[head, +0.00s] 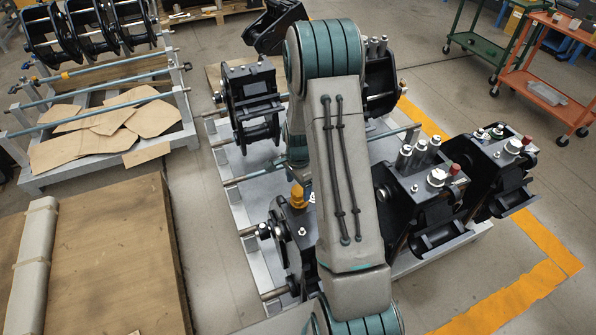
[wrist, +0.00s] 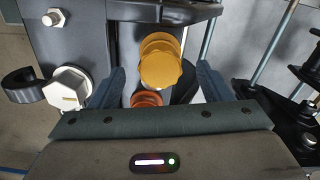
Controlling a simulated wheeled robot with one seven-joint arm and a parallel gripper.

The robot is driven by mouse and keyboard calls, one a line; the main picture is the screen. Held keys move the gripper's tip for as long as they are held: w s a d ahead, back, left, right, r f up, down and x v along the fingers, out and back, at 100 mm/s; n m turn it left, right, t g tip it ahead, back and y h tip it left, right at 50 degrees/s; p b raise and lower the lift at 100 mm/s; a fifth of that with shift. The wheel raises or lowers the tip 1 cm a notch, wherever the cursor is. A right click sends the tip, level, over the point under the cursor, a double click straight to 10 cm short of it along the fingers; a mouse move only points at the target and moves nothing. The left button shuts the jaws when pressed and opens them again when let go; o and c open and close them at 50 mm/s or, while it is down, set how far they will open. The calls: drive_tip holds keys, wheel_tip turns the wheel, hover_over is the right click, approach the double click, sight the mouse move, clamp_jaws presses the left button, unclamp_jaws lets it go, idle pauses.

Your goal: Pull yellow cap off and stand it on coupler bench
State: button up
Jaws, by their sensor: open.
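The yellow cap (head: 297,195) is on a black coupler (head: 280,225) close to my arm in the head view. In the wrist view the ribbed yellow cap (wrist: 160,62) shows upright near the top middle, with an orange-red round part (wrist: 146,98) just below it in the picture. My gripper (wrist: 160,72) is open, one finger on each side of the cap, with gaps showing on both sides. I cannot tell how deep the fingers reach. In the head view my arm hides most of the gripper. Which surface is the coupler bench is not clear from the frames.
Several black couplers, some with red caps (head: 455,169), stand on a pale metal frame (head: 225,165). A large silver bolt (wrist: 68,88) is left of the gripper. A wooden-topped surface (head: 110,260) lies at lower left, mostly bare. An orange cart (head: 540,75) stands far right.

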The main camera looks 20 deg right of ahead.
sight(298, 191)
drive_tip(key=shift+f, duration=1.7)
drive_tip(key=c, duration=1.2)
